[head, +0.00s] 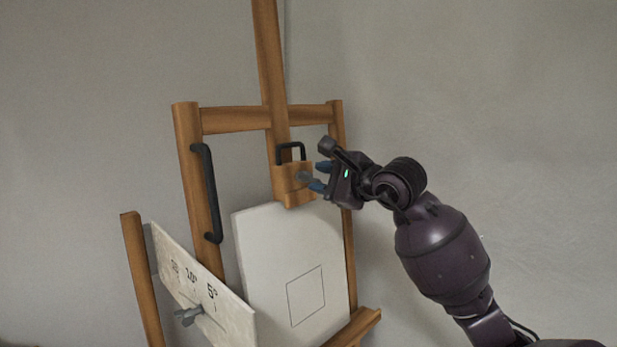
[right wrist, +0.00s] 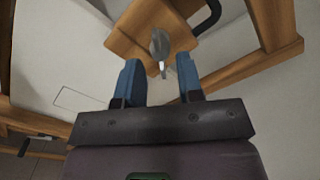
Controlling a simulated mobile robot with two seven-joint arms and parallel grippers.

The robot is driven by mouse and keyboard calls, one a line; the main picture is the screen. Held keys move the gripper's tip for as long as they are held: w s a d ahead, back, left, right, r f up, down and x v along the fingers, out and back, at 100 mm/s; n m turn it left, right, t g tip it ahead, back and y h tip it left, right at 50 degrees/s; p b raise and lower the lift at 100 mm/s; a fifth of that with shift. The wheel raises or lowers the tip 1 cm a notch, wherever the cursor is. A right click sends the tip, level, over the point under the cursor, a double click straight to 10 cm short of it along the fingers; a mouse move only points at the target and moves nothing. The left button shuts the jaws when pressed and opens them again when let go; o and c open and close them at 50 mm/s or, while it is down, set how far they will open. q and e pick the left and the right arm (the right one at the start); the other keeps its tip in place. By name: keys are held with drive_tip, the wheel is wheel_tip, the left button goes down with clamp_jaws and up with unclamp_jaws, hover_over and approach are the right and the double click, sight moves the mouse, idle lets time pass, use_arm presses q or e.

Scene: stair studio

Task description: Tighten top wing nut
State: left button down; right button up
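The top wing nut (head: 303,176) is a small grey metal piece on the wooden clamp block (head: 293,190) of the easel's centre mast. In the right wrist view the wing nut (right wrist: 159,45) stands out from the block, just beyond and between my right gripper's fingertips. My right gripper (head: 320,177) is open, with its blue fingers apart and nothing between them that I can see gripped. In the right wrist view the fingers (right wrist: 160,66) point at the nut. My left gripper is not in view.
A white canvas (head: 255,245) with a drawn square rests below the block. A black handle (head: 210,195) is on the easel's left post. A lower-left angle board (head: 190,270) carries another wing nut (head: 188,316). Bare wall lies to the right.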

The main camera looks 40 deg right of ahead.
drive_tip(key=shift+s+d+r, duration=0.1)
drive_tip(key=shift+s+r, duration=0.1)
drive_tip(key=shift+s, duration=1.05)
drive_tip(key=shift+s+d+r, duration=0.1)
drive_tip(key=shift+s+r, duration=0.1)
drive_tip(key=shift+s, duration=1)
